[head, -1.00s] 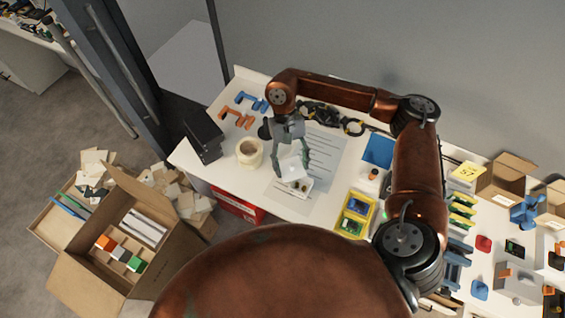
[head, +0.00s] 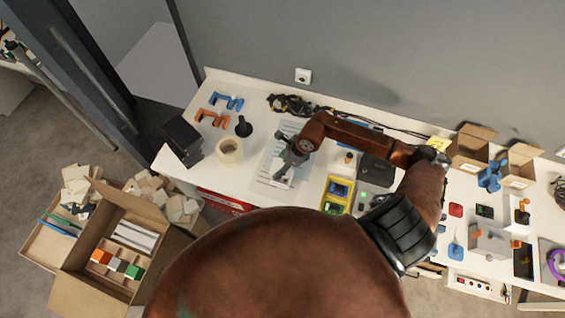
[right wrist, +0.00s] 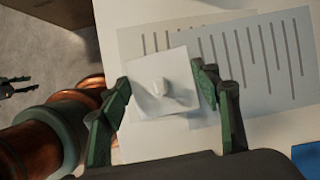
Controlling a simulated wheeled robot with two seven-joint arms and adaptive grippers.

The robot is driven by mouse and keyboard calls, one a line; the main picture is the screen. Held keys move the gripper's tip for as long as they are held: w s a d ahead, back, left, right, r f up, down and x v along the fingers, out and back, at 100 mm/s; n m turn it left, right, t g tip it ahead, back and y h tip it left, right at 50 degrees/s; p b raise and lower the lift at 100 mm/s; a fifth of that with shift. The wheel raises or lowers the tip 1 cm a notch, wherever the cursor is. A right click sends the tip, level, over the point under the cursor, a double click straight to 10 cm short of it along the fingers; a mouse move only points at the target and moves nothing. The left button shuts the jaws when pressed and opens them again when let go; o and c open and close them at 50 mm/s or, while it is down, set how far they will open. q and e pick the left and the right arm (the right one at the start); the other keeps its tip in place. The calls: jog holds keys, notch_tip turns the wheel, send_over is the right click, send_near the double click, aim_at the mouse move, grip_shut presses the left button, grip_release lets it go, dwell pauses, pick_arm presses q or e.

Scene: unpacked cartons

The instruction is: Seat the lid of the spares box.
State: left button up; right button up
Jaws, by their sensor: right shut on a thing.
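The lid is a white square plate with a small raised knob (right wrist: 148,104), seen from above in the right wrist view. My right gripper (right wrist: 163,86) is shut on it, with one green finger at each side edge. In the head view my right gripper (head: 283,173) is low over the printed sheet, and its fingers mostly hide the lid. I cannot make out the spares box; the lid and gripper cover what lies directly beneath. I cannot tell whether the lid touches anything below.
The printed sheet (right wrist: 262,65) lies on the white table. A tape roll (head: 229,150), black box (head: 183,140) and black knobbed piece (head: 243,127) stand to the left. A yellow bin (head: 337,193) and dark case (head: 376,170) are to the right. Cables lie behind.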

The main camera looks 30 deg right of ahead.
jog(key=shift+d+f+m, duration=0.15)
jog(key=shift+d+m, duration=0.15)
jog(key=shift+m, duration=0.1)
jog(key=shift+f, duration=0.1)
jog(key=shift+s+f+b, duration=0.1)
jog(key=shift+f+b, duration=1.4)
jog(key=shift+f, duration=0.75)
jog(key=shift+r, duration=0.15)
jog(key=shift+f+b, duration=1)
jog(key=shift+f, duration=0.2)
